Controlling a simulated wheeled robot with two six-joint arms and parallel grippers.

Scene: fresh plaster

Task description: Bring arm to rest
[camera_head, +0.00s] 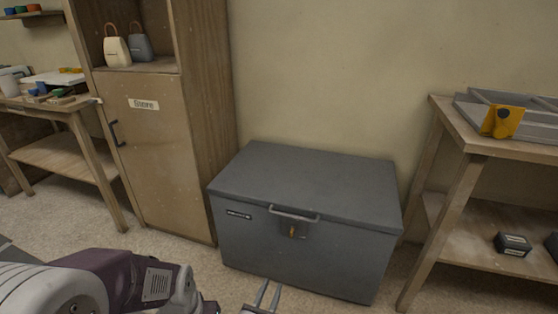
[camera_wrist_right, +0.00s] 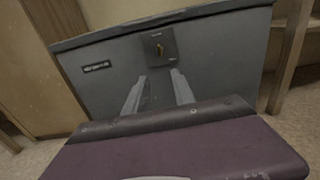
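My right gripper (camera_head: 268,293) shows at the bottom centre of the head view, its two pale fingers apart and pointing toward the grey chest (camera_head: 305,180). In the right wrist view the gripper (camera_wrist_right: 158,85) has a clear gap between its fingers and nothing in it. The chest front fills the view beyond the fingers, with the latch (camera_wrist_right: 161,47) above the gap. I cannot tell the exact distance to the chest. A purple and white arm of mine fills the lower left of the head view. My left gripper does not show.
The chest lid is shut, with a front handle (camera_head: 294,214). A wooden cabinet (camera_head: 150,160) stands left of it, its door closed. A workbench (camera_head: 465,135) stands at the right and another bench (camera_head: 55,105) at the far left. Some floor (camera_head: 150,245) is clear before the cabinet.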

